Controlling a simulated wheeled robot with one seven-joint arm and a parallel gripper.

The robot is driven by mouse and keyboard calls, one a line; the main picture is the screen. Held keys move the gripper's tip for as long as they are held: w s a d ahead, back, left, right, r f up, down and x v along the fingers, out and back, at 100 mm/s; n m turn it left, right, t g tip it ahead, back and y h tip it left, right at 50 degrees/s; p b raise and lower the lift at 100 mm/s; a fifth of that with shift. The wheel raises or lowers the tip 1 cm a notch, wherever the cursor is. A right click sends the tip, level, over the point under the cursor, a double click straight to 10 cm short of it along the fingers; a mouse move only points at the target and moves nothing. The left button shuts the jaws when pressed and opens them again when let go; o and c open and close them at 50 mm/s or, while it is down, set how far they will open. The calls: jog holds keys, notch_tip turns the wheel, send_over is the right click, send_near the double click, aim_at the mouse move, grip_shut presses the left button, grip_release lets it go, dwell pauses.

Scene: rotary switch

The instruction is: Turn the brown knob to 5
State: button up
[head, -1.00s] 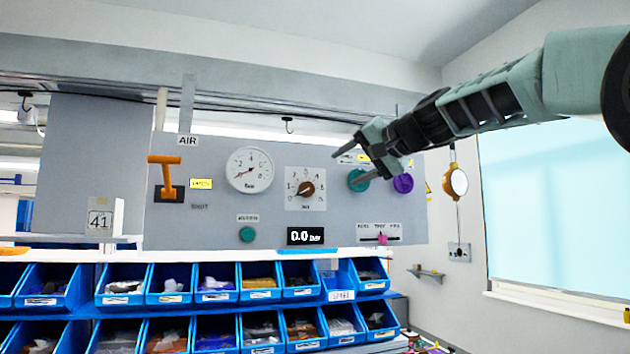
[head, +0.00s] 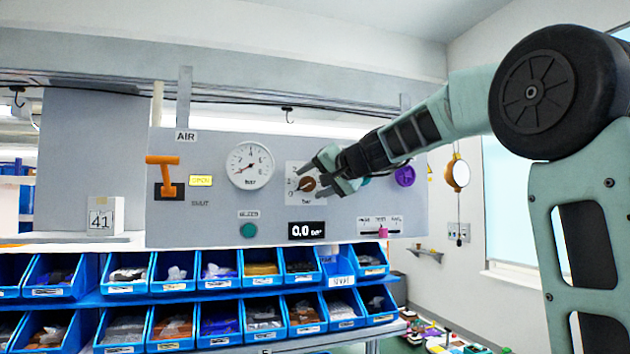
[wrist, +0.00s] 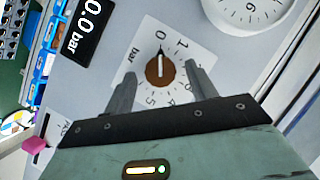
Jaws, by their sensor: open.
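The brown knob (head: 306,184) is round and sits on a white square dial plate (head: 292,171) on the grey panel. In the wrist view the brown knob (wrist: 160,70) shows in full, and its pale pointer line points at the 0 mark. The scale has 0, 1, 4 and 5 readable; other numbers are hidden by my gripper. My gripper (head: 318,178) is open in front of the dial. In the wrist view my gripper's fingers (wrist: 165,76) stand on either side of the knob, apart from it.
The panel also holds a round gauge (head: 250,165), an orange lever (head: 166,178), a green button (head: 248,230), a purple knob (head: 404,176) and a display reading 0.0 bar (head: 306,230). A pink slider (head: 383,232) is at lower right. Blue bins (head: 262,270) line the shelves below.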

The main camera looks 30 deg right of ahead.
jog(key=c, duration=1)
jog(key=shift+f+b, duration=0.1)
jog(key=shift+b, duration=0.2)
